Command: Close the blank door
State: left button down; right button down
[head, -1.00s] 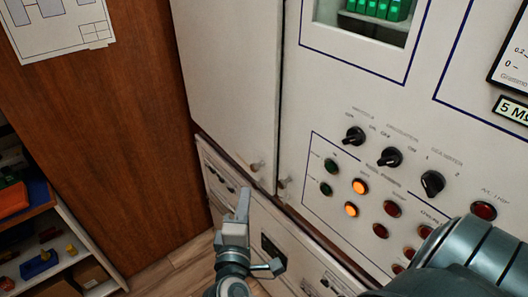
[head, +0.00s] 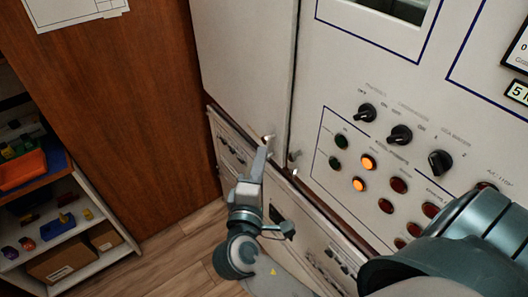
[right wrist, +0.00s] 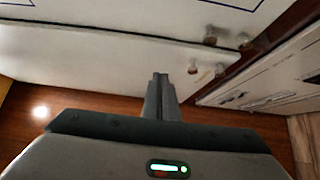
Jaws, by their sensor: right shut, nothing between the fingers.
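The blank door (head: 245,60) is the plain white panel left of the instrument panel, with a small knob (head: 268,138) at its lower right corner. It looks nearly flush with its neighbour; I cannot tell whether a slight gap remains open. My right gripper (head: 264,152) is shut and empty, its tips appearing just below that knob. In the right wrist view, the shut fingers (right wrist: 160,80) point at the white door surface (right wrist: 100,65), with the door knob (right wrist: 192,68) right of the tips. Contact cannot be told. My left gripper is not in view.
The instrument panel (head: 330,85) with switches and lamps is to the right, with its own knob (head: 294,156). A lower cabinet row (head: 275,212) runs beneath. A brown wood side (head: 130,100) and a shelf (head: 75,250) with bins stand at left. Some wooden floor (head: 190,255) is clear.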

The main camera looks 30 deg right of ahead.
jog(key=w+d+p, duration=0.2)
jog(key=d, duration=0.1)
jog(key=w+d+p, duration=0.2)
jog(key=d, duration=0.1)
jog(key=w+d+p, duration=0.2)
jog(key=d, duration=0.2)
jog(key=shift+w, duration=0.25)
